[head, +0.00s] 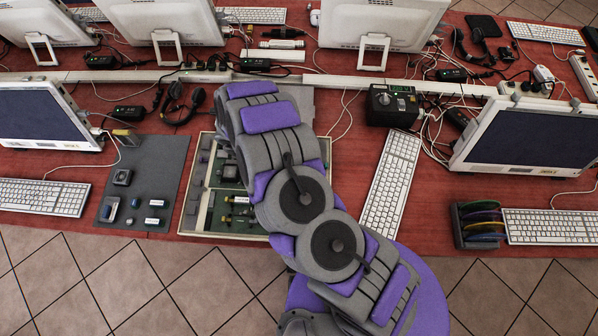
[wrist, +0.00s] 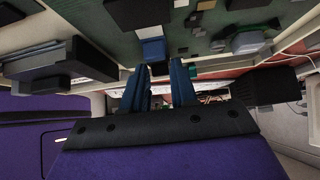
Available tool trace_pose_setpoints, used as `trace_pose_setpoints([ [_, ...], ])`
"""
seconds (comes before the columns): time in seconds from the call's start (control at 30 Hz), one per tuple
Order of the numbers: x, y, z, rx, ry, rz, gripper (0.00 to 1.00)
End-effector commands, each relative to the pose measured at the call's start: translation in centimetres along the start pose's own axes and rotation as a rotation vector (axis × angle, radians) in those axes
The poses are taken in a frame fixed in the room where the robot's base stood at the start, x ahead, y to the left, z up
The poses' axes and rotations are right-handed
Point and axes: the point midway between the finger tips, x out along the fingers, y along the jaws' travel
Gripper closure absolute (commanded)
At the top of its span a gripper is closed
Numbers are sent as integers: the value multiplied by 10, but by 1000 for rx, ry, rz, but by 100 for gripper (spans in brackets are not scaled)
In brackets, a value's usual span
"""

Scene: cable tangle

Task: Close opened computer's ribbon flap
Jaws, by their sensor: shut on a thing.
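The opened computer is a flat beige case (head: 186,218) with a green board, lying on the red table left of my arm in the head view. My arm covers its right side and my gripper in that view. In the wrist view my gripper (wrist: 161,72) shows two dark blue fingers close to the green board (wrist: 215,30). A small blue part with a white top (wrist: 152,46) is at the fingertips, nearest the left finger. The fingers are shut on it, though the contact itself is hard to see. I cannot tell the flap's angle.
Dark blocks (wrist: 138,12) and grey parts (wrist: 250,42) rise from the board around the fingers. A grey mat (head: 165,165) with small parts lies left of the case. A keyboard (head: 391,185) and a black power box (head: 392,104) stand to the right.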

Motion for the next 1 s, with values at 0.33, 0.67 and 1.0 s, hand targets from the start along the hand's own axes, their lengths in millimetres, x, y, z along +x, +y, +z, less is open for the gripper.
trace_pose_setpoints([
  [0.33, -1, -1, 0, 1, -3, -4, 53],
  [0.67, -17, -2, -1, 1, -7, -7, 53],
  [1.0, -91, -2, 2, 1, -5, -8, 53],
])
